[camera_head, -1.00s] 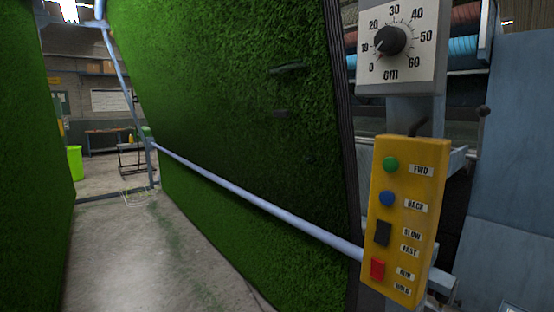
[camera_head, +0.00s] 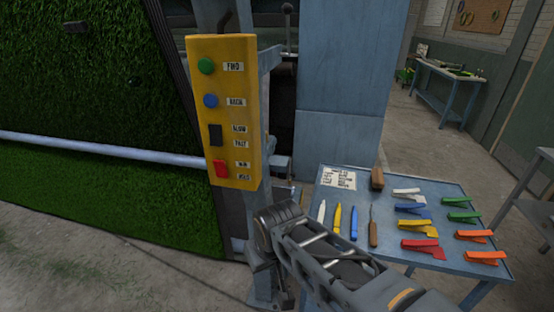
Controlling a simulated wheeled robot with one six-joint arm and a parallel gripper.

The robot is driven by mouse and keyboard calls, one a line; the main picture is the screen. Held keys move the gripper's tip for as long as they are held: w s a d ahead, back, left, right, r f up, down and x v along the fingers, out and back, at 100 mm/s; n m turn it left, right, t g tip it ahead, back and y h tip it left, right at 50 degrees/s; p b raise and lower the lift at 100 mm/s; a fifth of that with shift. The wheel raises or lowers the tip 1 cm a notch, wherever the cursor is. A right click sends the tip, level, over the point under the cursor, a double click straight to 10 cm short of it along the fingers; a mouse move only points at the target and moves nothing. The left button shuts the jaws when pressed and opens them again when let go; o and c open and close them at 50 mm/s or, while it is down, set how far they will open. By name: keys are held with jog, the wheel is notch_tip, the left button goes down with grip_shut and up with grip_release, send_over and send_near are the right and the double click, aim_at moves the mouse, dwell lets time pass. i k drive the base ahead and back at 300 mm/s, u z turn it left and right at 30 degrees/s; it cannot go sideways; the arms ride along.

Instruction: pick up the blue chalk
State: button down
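A slim blue stick (camera_head: 354,222), which looks like the blue chalk, lies on the blue-grey table (camera_head: 440,268) at the lower right. A yellow stick (camera_head: 337,219) and a white stick (camera_head: 321,214) lie to its left. A brown-handled tool (camera_head: 373,227) lies just to its right. My arm comes in from the bottom right and bends near the table's left edge, in front of the table. I cannot make out my gripper's fingers. The blue stick is clear of my arm in the picture.
Several coloured clips, such as a red one (camera_head: 421,247), lie on the table's right side. A paper sheet (camera_head: 337,179) and a wooden block (camera_head: 377,178) are at its back. A yellow control box (camera_head: 222,112) stands left of the table. A blue cabinet (camera_head: 340,125) stands behind.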

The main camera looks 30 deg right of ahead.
aim_at(354, 231)
jog(key=k, duration=0.5)
jog(key=z, duration=0.4)
jog(key=i, duration=0.45)
jog(key=u, duration=0.9)
jog(key=k, duration=0.9)
jog(key=z, duration=0.95)
jog(key=i, duration=0.45)
jog(key=u, duration=0.1)
